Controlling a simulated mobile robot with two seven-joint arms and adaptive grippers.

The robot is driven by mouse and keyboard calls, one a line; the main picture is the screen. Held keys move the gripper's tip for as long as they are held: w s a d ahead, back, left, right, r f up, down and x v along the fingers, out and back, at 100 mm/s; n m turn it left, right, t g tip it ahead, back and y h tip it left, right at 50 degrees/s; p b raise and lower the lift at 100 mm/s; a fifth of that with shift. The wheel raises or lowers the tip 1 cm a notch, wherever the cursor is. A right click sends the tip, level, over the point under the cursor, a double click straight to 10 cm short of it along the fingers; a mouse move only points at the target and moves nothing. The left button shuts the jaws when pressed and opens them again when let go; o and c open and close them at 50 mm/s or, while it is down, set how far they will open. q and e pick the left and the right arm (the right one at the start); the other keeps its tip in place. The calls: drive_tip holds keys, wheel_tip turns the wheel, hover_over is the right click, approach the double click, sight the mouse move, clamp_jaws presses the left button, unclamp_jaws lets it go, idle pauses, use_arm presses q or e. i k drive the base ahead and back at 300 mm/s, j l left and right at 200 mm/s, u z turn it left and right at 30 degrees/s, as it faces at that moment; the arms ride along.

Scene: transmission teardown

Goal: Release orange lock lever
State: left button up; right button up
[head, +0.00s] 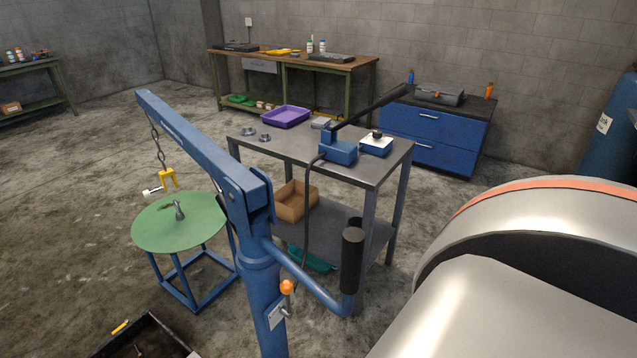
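The orange lock lever (287,287) shows as an orange knob on a small metal plate on the side of the blue crane's post (262,290), in the lower middle of the head view. A blue handle arm with a black grip (352,262) sticks out from the post just above and right of it. The crane's boom (195,145) reaches up to the left, with a chain and yellow hook block (168,180) hanging from its tip. My pale arm link fills the lower right. Neither gripper is in view.
A round green table (180,222) stands left of the post. A grey steel cart (290,150) with a purple tray (285,117) and blue pump (338,150) stands behind it. A dark tray (145,337) lies at the lower left. Open floor lies at the left.

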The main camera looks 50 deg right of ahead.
sight(287, 288)
drive_tip(key=z, duration=1.25)
